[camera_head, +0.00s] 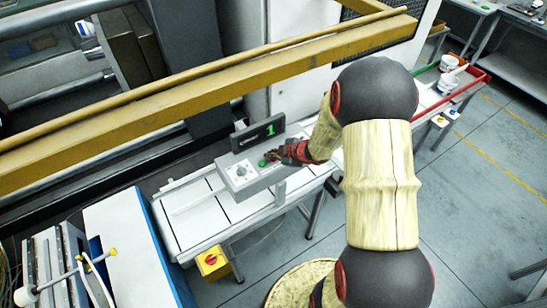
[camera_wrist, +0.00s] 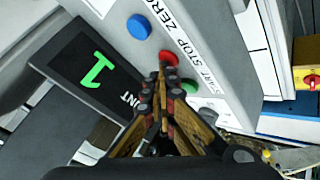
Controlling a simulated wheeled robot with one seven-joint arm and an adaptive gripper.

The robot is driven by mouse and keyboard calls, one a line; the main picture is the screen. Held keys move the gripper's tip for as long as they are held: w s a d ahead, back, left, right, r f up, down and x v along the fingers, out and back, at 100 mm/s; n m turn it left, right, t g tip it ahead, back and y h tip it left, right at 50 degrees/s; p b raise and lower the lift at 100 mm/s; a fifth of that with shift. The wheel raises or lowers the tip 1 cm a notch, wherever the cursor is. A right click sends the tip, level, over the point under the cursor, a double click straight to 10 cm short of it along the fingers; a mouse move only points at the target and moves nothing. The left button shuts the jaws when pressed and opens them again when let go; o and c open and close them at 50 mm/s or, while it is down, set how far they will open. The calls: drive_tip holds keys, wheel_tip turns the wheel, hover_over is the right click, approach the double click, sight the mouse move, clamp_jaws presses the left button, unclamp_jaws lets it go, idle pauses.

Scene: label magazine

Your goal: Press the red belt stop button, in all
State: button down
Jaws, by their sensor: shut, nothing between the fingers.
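The red button (camera_wrist: 170,58) sits on the sloped face of a grey control box (camera_head: 238,180), beside the printed word STOP in the wrist view. A blue button (camera_wrist: 139,26) by the word ZERO and a green button (camera_wrist: 190,87) by START are on either side of it. My gripper (camera_wrist: 162,72) is shut and empty. Its fingertips overlap the near edge of the red button in the wrist view; whether they touch it I cannot tell. In the head view my gripper (camera_head: 272,156) is over the box near the green button (camera_head: 262,163), and hides the red one.
A dark display (camera_head: 258,131) with a green 1 stands behind the buttons. A yellow box with a red knob (camera_head: 211,260) is on the conveyor's (camera_head: 190,215) near side. A yellow rail (camera_head: 200,90) crosses behind. A red-rimmed tray with white tubs (camera_head: 449,86) is at right.

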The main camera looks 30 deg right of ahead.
sight(273, 160)
drive_tip(key=shift+r+p, duration=0.9)
wheel_tip(273, 160, up, 5)
drive_tip(key=p, duration=0.4)
drive_tip(key=shift+p, duration=0.4)
idle(0.5)
